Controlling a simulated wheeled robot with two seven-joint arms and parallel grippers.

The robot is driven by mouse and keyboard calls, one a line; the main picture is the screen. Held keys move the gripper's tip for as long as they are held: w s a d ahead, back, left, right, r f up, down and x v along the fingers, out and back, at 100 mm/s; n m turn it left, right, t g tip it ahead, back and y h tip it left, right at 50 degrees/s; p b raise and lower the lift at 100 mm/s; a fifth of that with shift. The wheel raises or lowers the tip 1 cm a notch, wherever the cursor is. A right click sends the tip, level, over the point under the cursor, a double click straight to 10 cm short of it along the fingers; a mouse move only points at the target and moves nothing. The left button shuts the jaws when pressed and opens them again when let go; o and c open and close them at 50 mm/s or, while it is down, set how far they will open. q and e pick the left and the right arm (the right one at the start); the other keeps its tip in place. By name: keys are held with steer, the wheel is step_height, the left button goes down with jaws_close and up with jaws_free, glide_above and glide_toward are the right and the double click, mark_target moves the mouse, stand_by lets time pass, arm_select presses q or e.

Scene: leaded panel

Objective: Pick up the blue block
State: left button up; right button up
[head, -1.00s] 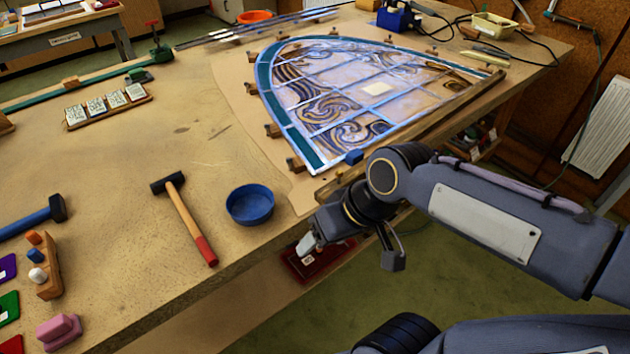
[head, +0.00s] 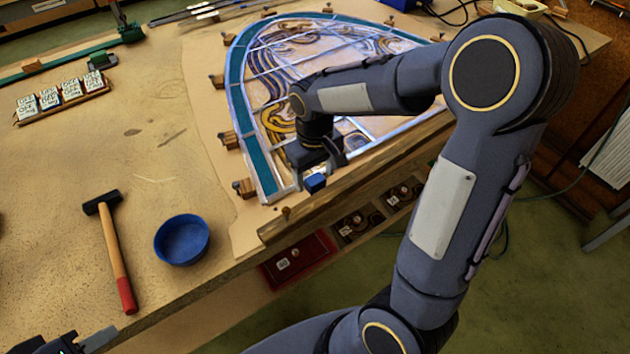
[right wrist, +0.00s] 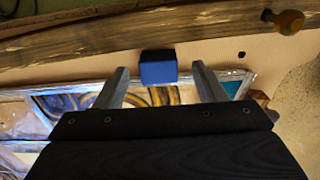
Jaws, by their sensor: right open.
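The small blue block (head: 315,183) sits at the near edge of the leaded panel (head: 262,160), by the wooden rail. In the right wrist view the blue block (right wrist: 158,67) shows between the two fingertips, with a gap on each side. My right gripper (head: 326,174) is open and points down over the block. The right wrist view shows its spread fingers (right wrist: 160,72) empty. My right forearm hides much of the panel. Part of my left gripper (head: 88,342) shows at the bottom left edge, and its jaws cannot be made out.
The wooden rail (head: 370,180) runs along the panel's near edge, close to my right gripper. Wooden pegs surround the panel. A blue bowl (head: 182,240) and a hammer (head: 115,250) lie to the left. A red tray (head: 298,258) is below the table edge. The middle left tabletop is clear.

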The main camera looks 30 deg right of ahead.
step_height(320, 180, down, 2)
steer(key=shift+d+f, duration=0.1)
steer(key=c, duration=1)
steer(key=shift+r, duration=0.2)
steer(key=shift+c, duration=0.2)
